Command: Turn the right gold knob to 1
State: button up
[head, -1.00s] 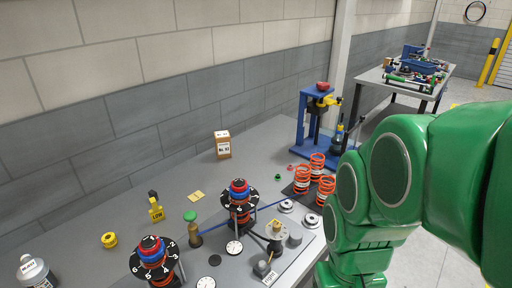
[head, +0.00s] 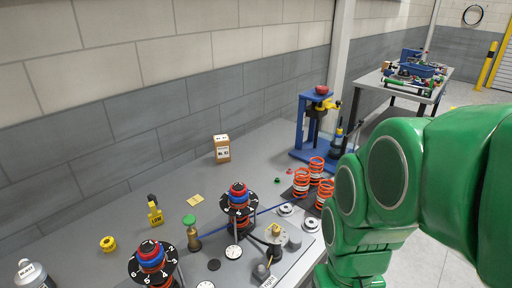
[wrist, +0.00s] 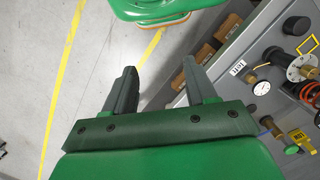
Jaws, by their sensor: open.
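A round pale dial plate with a gold centre (head: 276,231) sits at the right end of the grey fixture in the head view; I take it for the right gold knob. It also shows at the right edge of the wrist view (wrist: 296,68). Its pointer setting is too small to read. A white RIGHT label (head: 268,283) lies near it and shows in the wrist view too (wrist: 237,68). My gripper (wrist: 159,78) is open and empty, apart from the fixture and to its left in the wrist view. In the head view it is out of sight.
Two black numbered dials with red and blue tops (head: 239,197) (head: 152,262) stand on the fixture. Orange springs (head: 301,182) and a blue press (head: 315,125) are farther right. Brown boxes (wrist: 204,53) lie beside the bench in the wrist view. The floor below my gripper is clear.

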jog(key=w+a+m, duration=0.1)
jog(key=w, duration=0.4)
jog(key=w+a+m, duration=0.1)
jog(key=w+m, duration=0.1)
jog(key=w, duration=0.3)
jog(key=w+a+r+m+t, duration=0.1)
jog(key=w+m, duration=0.1)
jog(key=w, duration=0.3)
jog(key=shift+w, duration=0.15)
jog(key=shift+c, duration=0.3)
jog(key=m, duration=0.4)
send_over(276, 229)
jog(key=shift+d+f+t, duration=0.1)
jog(key=shift+f+t, duration=0.3)
jog(key=shift+f, duration=0.05)
jog(key=shift+f+m, duration=0.15)
jog(key=shift+m, duration=0.15)
jog(key=shift+f, duration=3.8)
grip_shut()
